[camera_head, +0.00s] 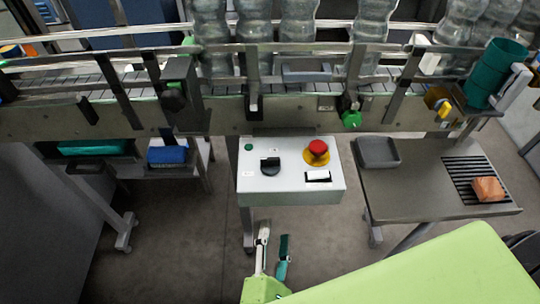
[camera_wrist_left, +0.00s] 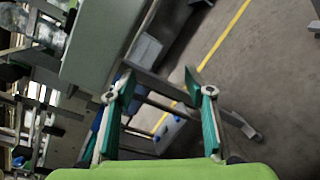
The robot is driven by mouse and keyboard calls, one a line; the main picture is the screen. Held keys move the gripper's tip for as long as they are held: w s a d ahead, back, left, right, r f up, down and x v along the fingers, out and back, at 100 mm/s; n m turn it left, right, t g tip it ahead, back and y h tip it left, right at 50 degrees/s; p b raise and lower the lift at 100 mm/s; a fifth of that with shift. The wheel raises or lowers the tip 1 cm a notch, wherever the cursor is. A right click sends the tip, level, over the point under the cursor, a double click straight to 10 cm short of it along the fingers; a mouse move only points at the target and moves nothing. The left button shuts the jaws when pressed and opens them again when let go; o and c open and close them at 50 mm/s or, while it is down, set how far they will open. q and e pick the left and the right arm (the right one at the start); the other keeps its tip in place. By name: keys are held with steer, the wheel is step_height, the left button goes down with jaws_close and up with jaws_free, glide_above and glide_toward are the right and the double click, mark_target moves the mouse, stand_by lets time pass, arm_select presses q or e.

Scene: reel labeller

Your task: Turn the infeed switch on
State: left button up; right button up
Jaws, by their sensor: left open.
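A white control box (camera_head: 290,190) stands in front of the conveyor in the head view. On its top are a black rotary knob (camera_head: 270,166), a small green lamp or button (camera_head: 248,147), a red mushroom button (camera_head: 317,148) on a yellow base and a white rocker-like switch (camera_head: 318,176). The labels are too small to read, so I cannot tell which one is the infeed switch. My left gripper (camera_head: 274,232) is open and empty, below the box's front edge in the picture and apart from it. Its two spread fingers also show in the left wrist view (camera_wrist_left: 159,78). My right gripper is not in view.
The conveyor (camera_head: 220,113) carries several clear bottles (camera_head: 298,35) behind the box. A side table (camera_head: 420,200) at right holds a grey tray (camera_head: 377,152) and an orange-brown block (camera_head: 488,189). A blue bin (camera_head: 167,155) sits at left. Floor (camera_head: 185,240) left of the gripper is clear.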

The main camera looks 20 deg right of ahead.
mark_target(270, 161)
arm_select(q)
step_height(270, 161, up, 16)
steer(key=s+a+n+t+y, duration=0.1)
steer(key=n+t+y, duration=0.1)
steer(key=n, duration=1.1)
steer(key=p+x, duration=0.5)
steer(key=x, duration=0.7)
steer(key=shift+w+f, duration=0.15)
steer(key=shift+w, duration=0.05)
steer(key=shift+w+d+f+p, duration=0.1)
steer(key=shift+w+p, duration=0.2)
steer(key=shift+w, duration=0.15)
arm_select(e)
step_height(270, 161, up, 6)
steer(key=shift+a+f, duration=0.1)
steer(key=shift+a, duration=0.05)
arm_select(q)
steer(key=c, duration=1.1)
